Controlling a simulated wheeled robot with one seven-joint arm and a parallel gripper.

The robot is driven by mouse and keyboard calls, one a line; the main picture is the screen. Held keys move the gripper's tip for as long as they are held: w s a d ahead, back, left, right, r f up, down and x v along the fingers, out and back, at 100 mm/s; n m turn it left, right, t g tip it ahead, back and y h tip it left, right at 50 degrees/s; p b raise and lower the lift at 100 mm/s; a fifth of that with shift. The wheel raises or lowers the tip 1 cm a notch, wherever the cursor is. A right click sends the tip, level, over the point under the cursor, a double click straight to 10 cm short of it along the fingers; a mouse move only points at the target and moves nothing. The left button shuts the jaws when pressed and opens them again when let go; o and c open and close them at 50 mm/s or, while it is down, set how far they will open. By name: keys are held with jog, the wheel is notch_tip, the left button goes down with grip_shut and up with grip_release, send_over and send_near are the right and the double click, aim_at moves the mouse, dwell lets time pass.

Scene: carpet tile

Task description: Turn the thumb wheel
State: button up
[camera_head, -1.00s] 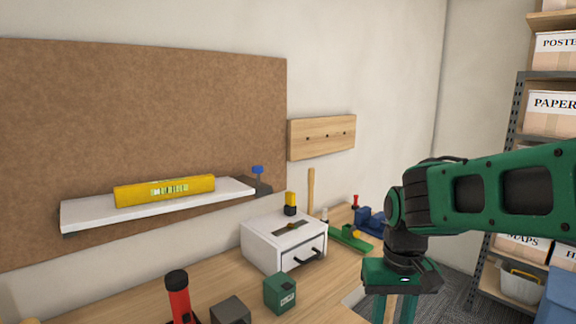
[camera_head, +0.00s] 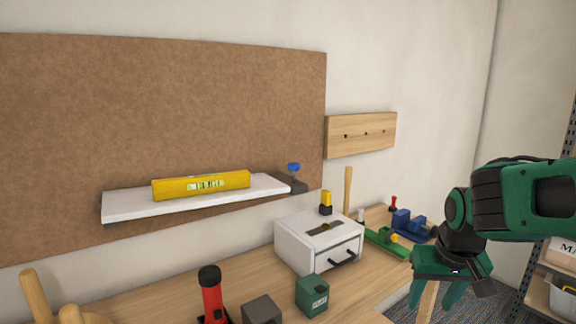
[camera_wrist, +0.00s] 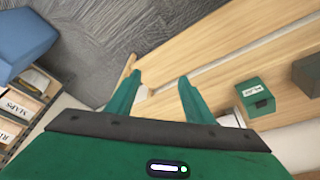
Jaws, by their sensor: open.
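A blue thumb wheel (camera_head: 293,167) stands on a dark bracket (camera_head: 291,185) at the right end of a tilted white shelf (camera_head: 128,206). The shelf is on the wall against a brown board. A yellow spirit level (camera_head: 201,185) lies on the shelf; its bubble is too small to read. My gripper (camera_head: 447,292) is at the lower right, pointing down, well to the right of the wheel and lower in the picture. In the wrist view, my gripper (camera_wrist: 160,77) is open with nothing between its fingers. The wheel is not in that view.
On the workbench (camera_head: 160,290) stand a white drawer box (camera_head: 295,243), a green box (camera_head: 312,294), a red-and-black flashlight (camera_head: 212,297) and a dark grey block (camera_head: 262,310). A wooden rail (camera_head: 362,134) is on the wall. Carpet floor (camera_wrist: 90,45) lies beyond the bench edge.

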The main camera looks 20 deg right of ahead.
jog(key=w+a+r+n+t, duration=0.1)
jog(key=w+r+t, duration=0.25)
jog(key=w, duration=0.75)
jog(key=n+t+y, duration=0.3)
jog(key=n+t, duration=0.2)
jog(key=t, duration=0.7)
send_near(296, 166)
jog(key=shift+g, duration=0.25)
jog(key=w, duration=0.5)
jog(key=shift+a+r, duration=0.1)
jog(key=shift+a, duration=0.1)
jog(key=shift+w+a+r, duration=0.1)
jog(key=shift+w, duration=0.15)
jog(key=w, duration=1)
jog(key=shift+a, duration=0.25)
jog(key=shift+c, duration=0.3)
